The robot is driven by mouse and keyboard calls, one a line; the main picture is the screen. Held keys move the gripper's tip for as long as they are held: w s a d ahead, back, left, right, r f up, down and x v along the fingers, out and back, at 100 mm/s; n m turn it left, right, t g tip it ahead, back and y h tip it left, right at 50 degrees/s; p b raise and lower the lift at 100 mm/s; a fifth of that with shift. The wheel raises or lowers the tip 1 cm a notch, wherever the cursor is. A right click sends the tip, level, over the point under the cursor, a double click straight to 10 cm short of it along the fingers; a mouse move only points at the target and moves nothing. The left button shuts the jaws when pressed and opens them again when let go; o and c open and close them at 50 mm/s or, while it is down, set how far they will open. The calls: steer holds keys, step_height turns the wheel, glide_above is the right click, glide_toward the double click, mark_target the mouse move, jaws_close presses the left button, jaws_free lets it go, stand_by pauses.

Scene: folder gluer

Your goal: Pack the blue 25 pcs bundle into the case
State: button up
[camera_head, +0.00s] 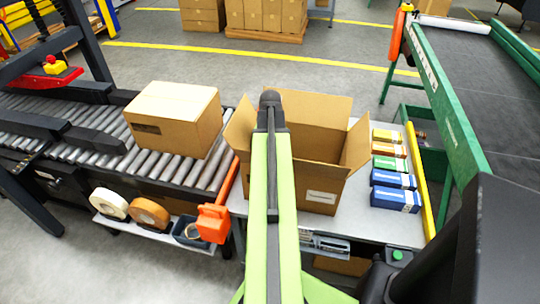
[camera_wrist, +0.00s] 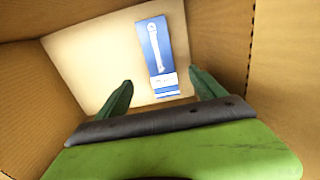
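The open cardboard case (camera_head: 318,115) stands on the table with its flaps spread; its walls (camera_wrist: 35,100) surround the wrist view. A blue bundle (camera_wrist: 155,50) with a white picture and white end band lies flat on the case floor. My gripper (camera_wrist: 163,88) points down into the case, open, its two green fingers apart on either side of the bundle's near end with gaps. In the head view my arm hides the gripper and the case's inside. Two more blue bundles, one (camera_head: 394,180) behind the other (camera_head: 396,199), lie on the table right of the case; their counts are unreadable.
A green bundle (camera_head: 391,164), an orange bundle (camera_head: 389,150) and a yellow bundle (camera_head: 386,135) lie behind the blue ones. A yellow rail (camera_head: 420,185) edges the table. A closed carton (camera_head: 175,118) sits on the roller conveyor (camera_head: 75,130) at left.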

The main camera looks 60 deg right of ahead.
step_height(320, 180, up, 18)
steer(key=p, duration=1.7)
steer(key=shift+f, duration=0.25)
